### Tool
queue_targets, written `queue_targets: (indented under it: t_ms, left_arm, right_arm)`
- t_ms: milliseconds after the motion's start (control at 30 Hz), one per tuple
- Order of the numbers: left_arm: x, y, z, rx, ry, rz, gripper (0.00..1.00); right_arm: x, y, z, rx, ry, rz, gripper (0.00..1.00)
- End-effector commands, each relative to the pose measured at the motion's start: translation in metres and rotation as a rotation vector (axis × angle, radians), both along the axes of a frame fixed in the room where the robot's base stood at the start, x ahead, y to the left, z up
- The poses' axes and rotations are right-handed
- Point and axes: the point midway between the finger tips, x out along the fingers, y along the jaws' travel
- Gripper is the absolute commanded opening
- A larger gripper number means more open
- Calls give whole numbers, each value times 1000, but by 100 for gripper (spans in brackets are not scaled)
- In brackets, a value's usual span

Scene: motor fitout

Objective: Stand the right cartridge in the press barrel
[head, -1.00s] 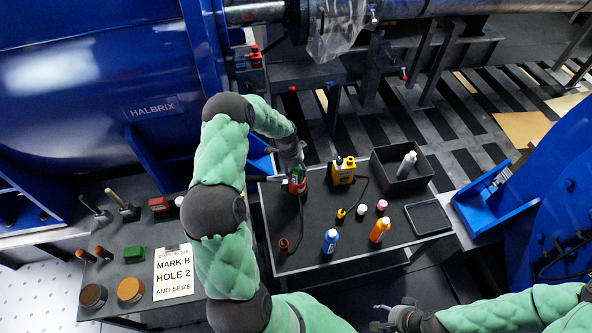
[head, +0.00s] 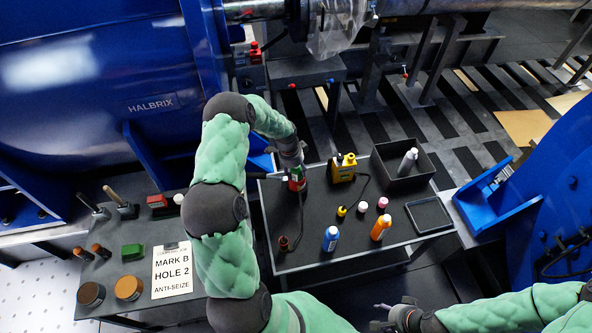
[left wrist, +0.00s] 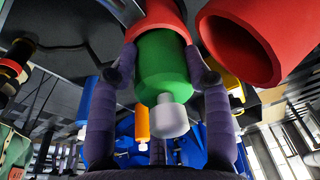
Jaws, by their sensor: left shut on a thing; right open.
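My left gripper (left wrist: 160,88) is shut on a green cartridge (left wrist: 165,70) with a pale grey nozzle. The far end of the cartridge meets a red cylinder (left wrist: 158,15) and appears to sit within its rim; how deep is hidden. A second red cylinder (left wrist: 245,45) with an open hollow mouth is beside it in the left wrist view. In the head view the left gripper (head: 293,165) is low over the left back of the middle table, at a small red and green thing (head: 297,183). My right gripper (head: 383,317) is open and empty at the bottom, away from the table.
The dark table (head: 310,220) carries a yellow container (head: 342,168), a blue bottle (head: 331,238), an orange bottle (head: 380,228), small caps, a black bin (head: 402,168) and a shallow tray (head: 429,216). A side table with tools holds a sign (head: 172,271) reading MARK B, HOLE 2, ANTI-SEIZE.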

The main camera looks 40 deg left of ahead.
Motion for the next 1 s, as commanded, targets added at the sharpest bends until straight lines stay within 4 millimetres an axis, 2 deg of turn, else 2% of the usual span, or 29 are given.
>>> queue_targets:
  t_ms: [300, 333, 400, 767, 867, 1000]
  left_arm:
    - [1, 1, -7, 1, -1, 0, 0]
    - [1, 1, -6, 1, -1, 0, 57]
    - [1, 1, -6, 1, -1, 0, 77]
    - [-1, 0, -6, -1, 1, 0, 77]
    - [-1, 1, 0, 0, 0, 0, 77]
    - [-3, 3, 20, 2, -4, 1, 77]
  right_arm:
    - [0, 0, -6, 0, 0, 0, 53]
    - [0, 0, -5, 0, 0, 0, 53]
    - [0, 0, -5, 0, 0, 0, 53]
    - [0, 0, -5, 0, 0, 0, 53]
    - [0, 0, -5, 0, 0, 0, 53]
    - [0, 0, -5, 0, 0, 0, 53]
